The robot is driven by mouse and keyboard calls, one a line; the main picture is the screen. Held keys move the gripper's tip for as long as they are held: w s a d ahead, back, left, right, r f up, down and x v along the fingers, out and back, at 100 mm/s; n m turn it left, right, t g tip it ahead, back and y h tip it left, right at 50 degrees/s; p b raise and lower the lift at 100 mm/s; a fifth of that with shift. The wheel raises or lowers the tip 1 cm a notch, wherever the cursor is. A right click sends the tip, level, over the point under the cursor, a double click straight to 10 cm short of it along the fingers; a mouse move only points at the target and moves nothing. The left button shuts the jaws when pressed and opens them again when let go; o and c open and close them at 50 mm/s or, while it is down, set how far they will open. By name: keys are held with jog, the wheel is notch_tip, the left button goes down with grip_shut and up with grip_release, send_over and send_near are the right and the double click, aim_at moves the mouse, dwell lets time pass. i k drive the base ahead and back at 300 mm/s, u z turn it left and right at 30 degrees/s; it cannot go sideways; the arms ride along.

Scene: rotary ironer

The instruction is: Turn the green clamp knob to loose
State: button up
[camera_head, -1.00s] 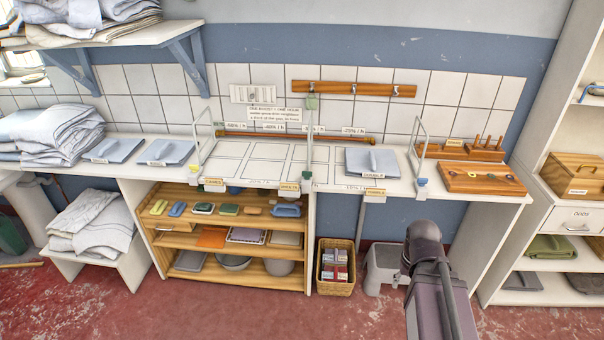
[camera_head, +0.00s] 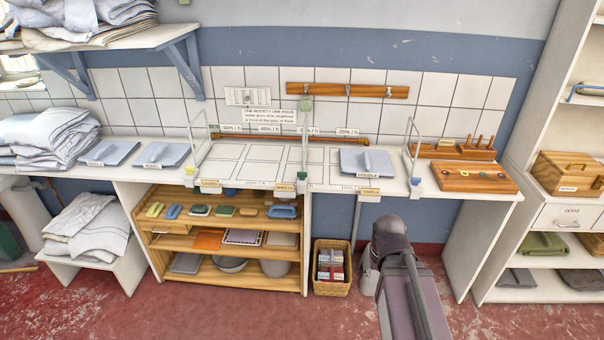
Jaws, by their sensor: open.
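Three wire frames stand across the white worktop, with small clamp blocks at the front edge. A small green piece (camera_head: 306,104) sits at the top of the middle frame (camera_head: 304,140); I cannot tell whether it is the clamp knob. The middle front clamp (camera_head: 302,176) and left front clamp (camera_head: 190,171) are too small to read any knob setting. The right front clamp (camera_head: 416,182) shows a bluish block with a yellowish piece. My arm rises at the lower right, in front of the worktop; my gripper does not show.
The worktop (camera_head: 335,172) carries a grey-blue pad (camera_head: 367,161) and wooden peg boards (camera_head: 462,176) at right. Below are wooden shelves (camera_head: 235,223) of supplies and a basket (camera_head: 331,268). A wall shelf (camera_head: 120,38) overhangs the left side. Red floor in front is open.

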aim_at(301, 175)
jog(key=z, duration=0.05)
jog(key=i, duration=1)
jog(key=u, duration=0.05)
